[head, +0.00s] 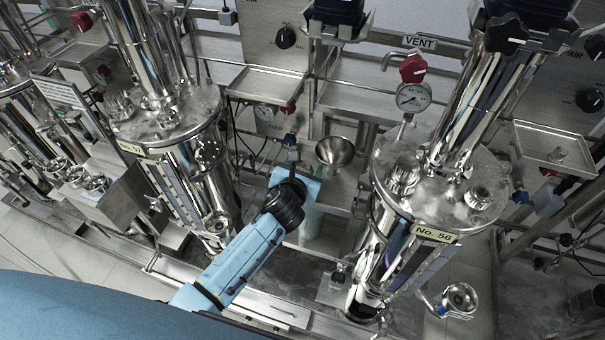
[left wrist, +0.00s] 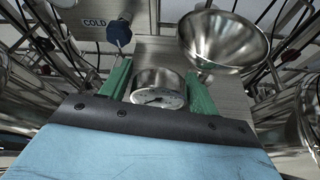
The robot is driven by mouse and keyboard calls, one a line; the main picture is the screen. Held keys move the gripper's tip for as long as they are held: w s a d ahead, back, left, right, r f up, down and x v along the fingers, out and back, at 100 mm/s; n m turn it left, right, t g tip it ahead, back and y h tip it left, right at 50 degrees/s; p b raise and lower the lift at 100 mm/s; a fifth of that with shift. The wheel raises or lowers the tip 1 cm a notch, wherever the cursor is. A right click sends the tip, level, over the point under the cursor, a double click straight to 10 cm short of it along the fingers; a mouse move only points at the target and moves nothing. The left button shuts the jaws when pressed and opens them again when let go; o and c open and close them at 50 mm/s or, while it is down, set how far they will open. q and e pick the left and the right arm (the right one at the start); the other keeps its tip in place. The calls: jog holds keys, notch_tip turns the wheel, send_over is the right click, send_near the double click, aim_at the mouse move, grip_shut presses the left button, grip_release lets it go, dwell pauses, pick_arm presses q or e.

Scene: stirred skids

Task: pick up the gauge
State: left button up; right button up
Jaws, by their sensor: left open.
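A round silver gauge (left wrist: 158,88) with a pale dial sits between the green fingers of my left gripper (left wrist: 158,82) in the left wrist view. The fingers stand open on either side of it; I cannot tell whether either touches. The gauge's lower part is hidden behind the dark edge of the gripper. In the head view my left gripper (head: 296,178) reaches in at the middle, and I cannot make out this gauge there. My right gripper is not in view.
A steel funnel (head: 335,152) stands close right of the left gripper, also large in the left wrist view (left wrist: 224,40). A dark blue knob (left wrist: 118,33) is near the left finger. Tall steel vessels stand left (head: 190,120) and right (head: 450,185).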

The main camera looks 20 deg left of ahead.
pick_arm(q)
jog(key=shift+w+f, duration=0.1)
jog(key=shift+w, duration=0.2)
jog(key=shift+c, duration=0.4)
jog(key=c, duration=0.7)
jog(key=shift+c, duration=0.2)
jog(key=shift+r, duration=0.4)
jog(key=s+p, duration=0.2)
jog(key=s, duration=1.6)
jog(key=shift+d, duration=0.4)
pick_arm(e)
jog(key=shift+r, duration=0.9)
